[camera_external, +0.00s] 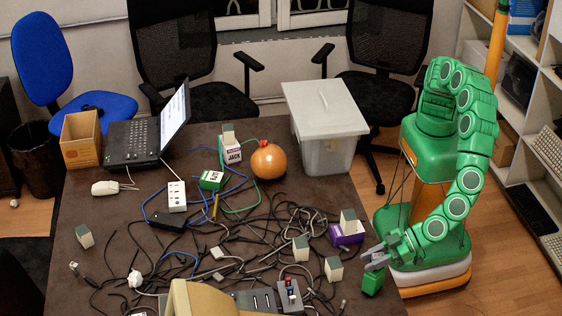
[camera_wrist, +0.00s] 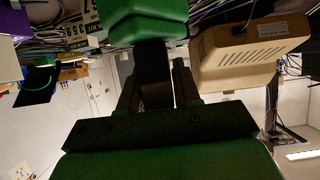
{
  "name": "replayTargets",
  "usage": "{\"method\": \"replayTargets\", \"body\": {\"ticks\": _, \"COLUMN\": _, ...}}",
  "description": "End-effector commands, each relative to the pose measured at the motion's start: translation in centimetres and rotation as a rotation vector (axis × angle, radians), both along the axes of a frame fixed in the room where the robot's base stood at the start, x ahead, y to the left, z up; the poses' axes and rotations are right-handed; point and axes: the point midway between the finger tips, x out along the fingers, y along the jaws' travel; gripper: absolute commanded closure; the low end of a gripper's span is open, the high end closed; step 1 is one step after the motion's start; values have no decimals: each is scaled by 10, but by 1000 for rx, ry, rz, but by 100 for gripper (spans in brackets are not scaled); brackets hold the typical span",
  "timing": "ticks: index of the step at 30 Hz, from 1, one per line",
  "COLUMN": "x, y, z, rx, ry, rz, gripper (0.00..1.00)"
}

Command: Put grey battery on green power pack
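The green power pack (camera_external: 211,180) looks like the small green box with a white label, left of the table's middle. Several grey batteries with dark green ends are in the external view: one on the table at the left (camera_external: 85,237), two near the front right (camera_external: 301,249) (camera_external: 333,269), one on a purple pack (camera_external: 346,235), one on the white jack box (camera_external: 231,153). My gripper (camera_external: 375,256) is low at the table's right edge. A plain green block (camera_external: 373,283) is right below its fingers; it also shows beyond the fingertips in the wrist view (camera_wrist: 145,22). Whether it is held is unclear.
Tangled cables (camera_external: 250,235) cover the middle of the table. An orange round object (camera_external: 268,162) stands beside the jack box. A laptop (camera_external: 135,140), a white power strip (camera_external: 177,196) and a cardboard box (camera_external: 81,140) are at the left. A lidded grey bin (camera_external: 325,120) stands at the back right.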

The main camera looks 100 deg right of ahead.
Motion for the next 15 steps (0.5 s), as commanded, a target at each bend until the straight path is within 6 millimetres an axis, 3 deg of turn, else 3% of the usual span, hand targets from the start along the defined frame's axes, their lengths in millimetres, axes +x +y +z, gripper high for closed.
{"method": "replayTargets", "body": {"ticks": 1, "x": 0, "y": 0, "z": 0, "rx": 0, "ry": 0, "rz": 0, "gripper": 60}}
{"method": "replayTargets", "body": {"ticks": 4, "x": 0, "y": 0, "z": 0, "rx": 0, "ry": 0, "rz": 0, "gripper": 45}}
{"method": "replayTargets", "body": {"ticks": 15, "x": 0, "y": 0, "z": 3, "rx": 0, "ry": -1, "rz": 1, "gripper": 45}}
